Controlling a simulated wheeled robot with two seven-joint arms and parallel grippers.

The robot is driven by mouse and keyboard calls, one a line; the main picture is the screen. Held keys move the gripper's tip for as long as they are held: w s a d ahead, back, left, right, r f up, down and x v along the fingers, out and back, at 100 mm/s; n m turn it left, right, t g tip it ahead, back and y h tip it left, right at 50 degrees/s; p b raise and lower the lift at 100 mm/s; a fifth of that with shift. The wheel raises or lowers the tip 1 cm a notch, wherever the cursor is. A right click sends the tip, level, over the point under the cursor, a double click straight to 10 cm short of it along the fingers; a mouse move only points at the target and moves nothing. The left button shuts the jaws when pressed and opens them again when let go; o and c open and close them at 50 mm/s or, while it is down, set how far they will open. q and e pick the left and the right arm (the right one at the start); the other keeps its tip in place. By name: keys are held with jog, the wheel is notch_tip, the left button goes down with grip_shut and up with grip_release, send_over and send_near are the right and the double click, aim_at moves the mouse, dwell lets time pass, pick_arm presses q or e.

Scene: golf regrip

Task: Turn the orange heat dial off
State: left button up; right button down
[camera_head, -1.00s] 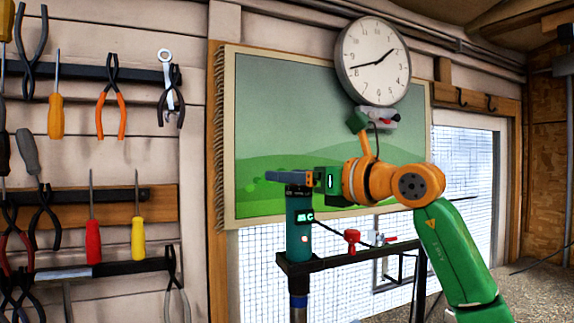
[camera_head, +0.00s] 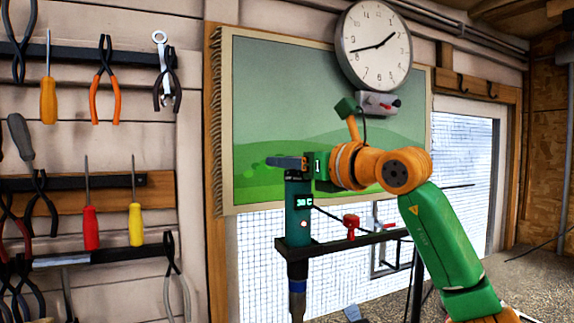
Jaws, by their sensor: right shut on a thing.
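A teal heater (camera_head: 298,212) stands upright on a dark stand, with a lit display that seems to read 30 C and a small glowing red-orange light below it. My right gripper (camera_head: 289,162) reaches in from the right at the heater's top, its dark fingers pointing left. It is shut at the top of the heater. My left gripper is out of view.
A dark bench top (camera_head: 350,240) bears a small red clamp-like tool (camera_head: 351,226). A clock (camera_head: 374,45) and a green landscape hanging (camera_head: 275,110) are on the wall behind. Several hand tools hang on the left wall, clear of the arm.

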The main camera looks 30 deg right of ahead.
jog(key=shift+s+d+m+g+h+b, duration=0.15)
jog(key=shift+d+m+h+b, duration=0.2)
jog(key=shift+m+h, duration=1.35)
jog(key=shift+w+d+m+g+h+b, duration=0.1)
jog(key=shift+d+m+g+h+b, duration=0.2)
jog(key=shift+m+h, duration=1.35)
jog(key=shift+s+d+m+g+h+b, duration=0.1)
jog(key=shift+d+m+h+b, duration=0.4)
jog(key=shift+h, duration=2.25)
jog(key=shift+a+m, duration=0.15)
jog(key=shift+m, duration=0.1)
jog(key=shift+c, duration=2.4)
grip_release()
